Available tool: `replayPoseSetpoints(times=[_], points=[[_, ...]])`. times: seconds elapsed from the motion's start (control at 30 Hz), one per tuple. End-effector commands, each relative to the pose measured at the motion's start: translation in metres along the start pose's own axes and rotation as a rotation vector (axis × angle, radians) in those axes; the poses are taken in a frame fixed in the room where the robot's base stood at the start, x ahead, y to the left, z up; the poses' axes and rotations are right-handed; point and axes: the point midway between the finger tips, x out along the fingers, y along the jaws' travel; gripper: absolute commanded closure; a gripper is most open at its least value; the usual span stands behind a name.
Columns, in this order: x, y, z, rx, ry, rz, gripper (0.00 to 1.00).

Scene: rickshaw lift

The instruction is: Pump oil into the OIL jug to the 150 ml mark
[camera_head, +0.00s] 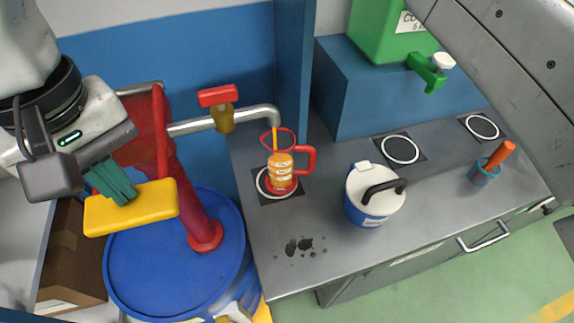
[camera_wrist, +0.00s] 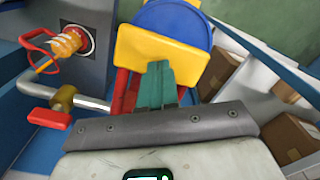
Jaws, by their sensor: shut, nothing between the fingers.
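The OIL jug (camera_head: 281,177) is clear with a red rim and red handle. It stands upright on a white-ringed pad under the pump's spout (camera_head: 264,112). Orange oil fills its lower part, and its marks are too small to read. A thin orange stream falls from the spout into it. The red pump (camera_head: 165,150) stands on a blue drum (camera_head: 165,270) and has a yellow lever pad (camera_head: 155,207). My gripper (camera_head: 124,197) is shut and empty, its green fingertips at the yellow pad; contact is unclear. The wrist view shows the fingers (camera_wrist: 157,82) over the pad (camera_wrist: 165,48).
A red-handled brass valve (camera_head: 220,102) sits on the spout pipe. A blue-and-white lidded container (camera_head: 372,198), a blue cup (camera_head: 482,173) and a green jug with a tap (camera_head: 385,35) are on the right. Dark spots mark the counter front. Cardboard boxes (camera_wrist: 290,138) stand beside the drum.

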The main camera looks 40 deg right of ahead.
Motion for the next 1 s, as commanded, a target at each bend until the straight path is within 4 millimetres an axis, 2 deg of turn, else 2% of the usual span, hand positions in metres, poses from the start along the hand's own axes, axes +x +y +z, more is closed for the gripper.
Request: replayPoseSetpoints(times=[0.33, 0.53, 0.67, 1.0], points=[[0.017, 0.000, 0.001, -0.001, -0.003, 0.002, 1.00], [0.015, 0.000, 0.001, -0.002, -0.004, 0.001, 1.00], [0.007, 0.000, 0.001, -0.002, -0.004, 0.001, 1.00], [-0.030, 0.000, 0.000, 0.000, -0.001, 0.002, 1.00]])
